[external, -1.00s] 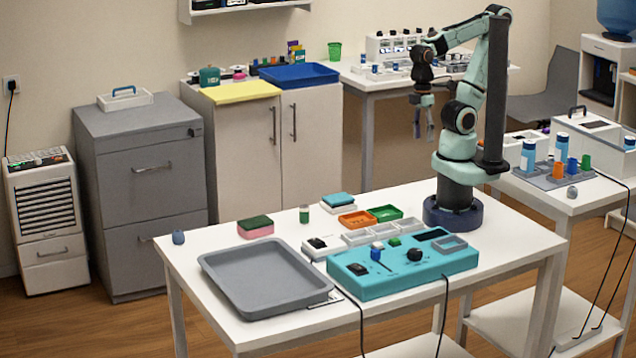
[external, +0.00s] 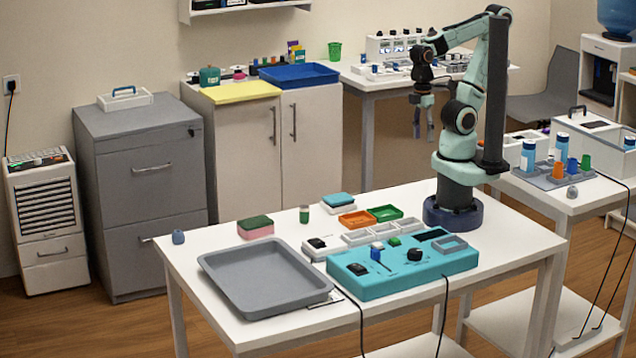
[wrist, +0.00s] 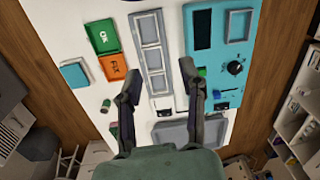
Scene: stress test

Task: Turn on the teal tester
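The teal tester (external: 345,290) lies on the front of the white table. My gripper (external: 423,132) is raised well above the table, empty, with fingers apart. In the wrist view my gripper (wrist: 159,74) is open, and the tester (wrist: 228,85) is at right, partly hidden by a finger.
A grey tray (external: 215,270) is left of the tester. A cable (external: 444,310) hangs off the front edge.

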